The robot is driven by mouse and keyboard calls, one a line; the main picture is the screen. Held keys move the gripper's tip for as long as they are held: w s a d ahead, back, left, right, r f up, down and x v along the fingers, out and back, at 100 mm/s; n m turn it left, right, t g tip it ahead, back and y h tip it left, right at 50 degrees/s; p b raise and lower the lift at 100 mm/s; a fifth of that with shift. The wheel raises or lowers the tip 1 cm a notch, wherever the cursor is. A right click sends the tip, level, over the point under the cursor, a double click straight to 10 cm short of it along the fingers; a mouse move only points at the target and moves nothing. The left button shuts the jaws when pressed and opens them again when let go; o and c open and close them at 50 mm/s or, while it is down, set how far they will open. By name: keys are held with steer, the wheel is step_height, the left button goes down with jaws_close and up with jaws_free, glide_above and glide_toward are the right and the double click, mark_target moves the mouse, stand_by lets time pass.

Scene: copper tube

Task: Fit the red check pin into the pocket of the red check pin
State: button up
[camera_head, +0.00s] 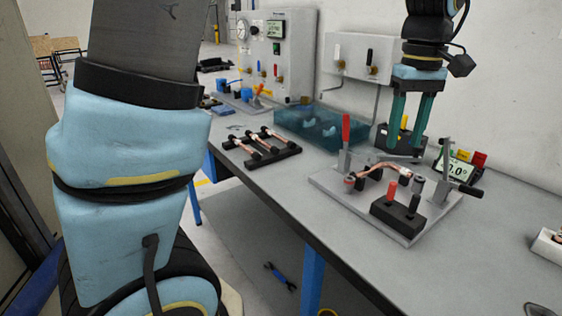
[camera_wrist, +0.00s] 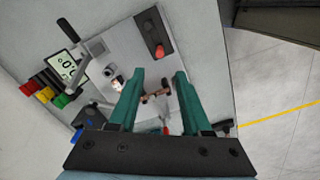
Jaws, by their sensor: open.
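A red check pin (camera_head: 390,190) stands upright at the black block (camera_head: 398,217) on the front of the grey fixture plate (camera_head: 330,183). A black upright piece stands beside it. I cannot tell how deep the red pin sits, and its pocket is not clearly visible. In the wrist view the red pin (camera_wrist: 160,50) shows on the black block (camera_wrist: 151,28), beyond my fingertips. My gripper (camera_head: 407,150) is open and empty, pointing down above the rear of the fixture, behind the block and apart from the pin. It also shows in the wrist view (camera_wrist: 160,75).
A bent copper tube (camera_head: 378,168) lies across the fixture. A red-handled lever (camera_head: 346,130) rises at its left and a black-handled clamp (camera_head: 464,188) at its right. A display (camera_head: 456,168) stands behind. A rack of copper tubes (camera_head: 262,150) and a teal bin (camera_head: 318,128) are left.

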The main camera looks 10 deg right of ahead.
steer(key=w+a+f, duration=0.4)
steer(key=a, duration=0.6)
steer(key=w+a+f, duration=0.3)
steer(key=w+a, duration=0.2)
steer(key=a, duration=0.4)
steer(key=s+a+f, duration=0.2)
steer(key=a+f, duration=0.1)
steer(key=a, duration=0.5)
steer(key=s+a+f+m+t, duration=0.1)
steer(key=a+f, duration=0.2)
steer(key=a, duration=0.5)
steer(key=shift+s+a+t, duration=0.3)
steer(key=shift+s, duration=0.05)
steer(key=shift+o, duration=0.4)
